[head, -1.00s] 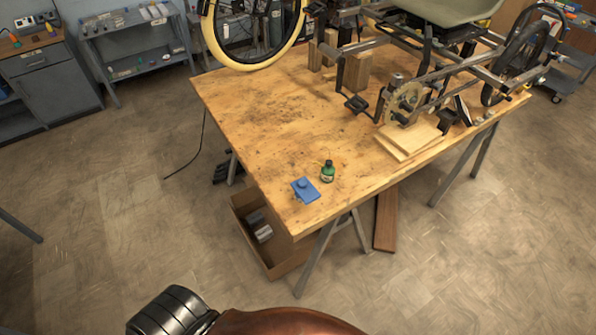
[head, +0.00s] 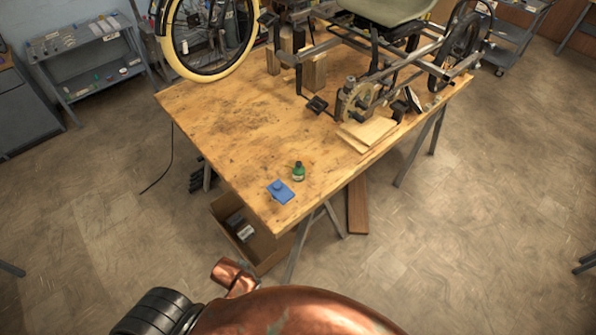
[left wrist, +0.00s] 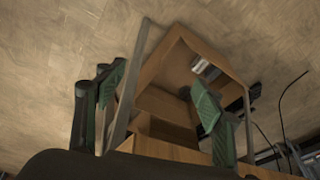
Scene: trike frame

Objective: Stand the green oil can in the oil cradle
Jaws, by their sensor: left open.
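The green oil can (head: 299,173) stands upright near the front corner of the wooden table. A small blue piece, which looks like the oil cradle (head: 284,196), sits just left of the can and nearer the corner, apart from it. It has a raised round part; its finer shape is too small to tell. My left gripper (left wrist: 155,90) shows in the left wrist view with its green fingers wide apart and nothing between them. Neither the can nor the cradle is visible there. My right gripper is in neither view.
The trike frame (head: 385,62) and yellow-rimmed wheel (head: 168,50) occupy the table's (head: 215,125) far side. Light boards (head: 368,133) lie at its right edge. An open brown box (head: 262,252) is on the floor under the front corner. The tabletop around the can is mostly clear.

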